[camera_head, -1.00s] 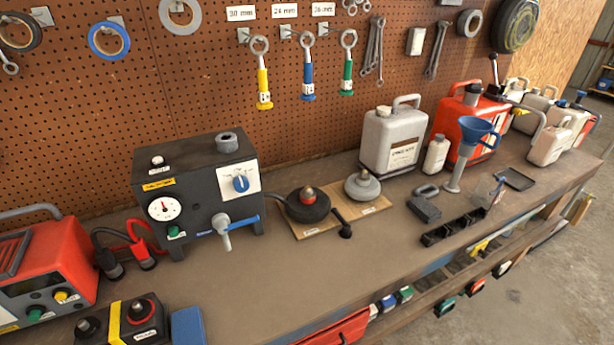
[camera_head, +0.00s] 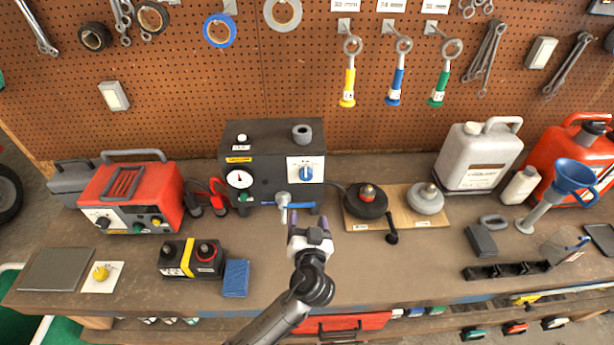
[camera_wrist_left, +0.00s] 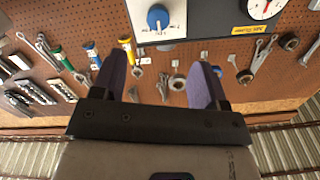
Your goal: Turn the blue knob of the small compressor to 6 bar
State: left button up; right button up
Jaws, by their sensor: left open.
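The small compressor (camera_head: 262,140) is a dark box at the back of the bench. Its blue knob (camera_head: 306,173) sits on a white dial plate on the right of its front; the scale is too small to read. A round gauge (camera_head: 239,179) sits on the left of the front. A blue-handled tap (camera_head: 284,201) sticks out below. My left gripper (camera_head: 308,222) is open and empty, in front of and below the knob, apart from it. In the left wrist view the knob (camera_wrist_left: 157,17) shows beyond the spread fingers (camera_wrist_left: 157,75). My right gripper is out of view.
A red power unit (camera_head: 135,195) stands left. A black box with yellow stripe (camera_head: 190,258) and a blue block (camera_head: 236,278) lie in front. Right of the compressor, a wooden board (camera_head: 405,194) holds two round weights. Pegboard tools hang behind. The bench front around the gripper is fairly clear.

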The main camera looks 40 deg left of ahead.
aim_at(306, 177)
pick_arm(q)
jog(key=shift+n+t, duration=0.3)
jog(key=shift+n, duration=0.3)
jog(key=x, duration=0.4)
jog(key=p+x, duration=0.1)
jog(key=x, duration=0.4)
jog(key=r+x, duration=0.1)
jog(key=x, duration=0.3)
jog(key=shift+w+a+p, duration=0.2)
jog(key=shift+w+p, duration=0.15)
jog(key=shift+c, duration=0.3)
jog(key=c, duration=0.9)
jog(key=shift+o, duration=0.2)
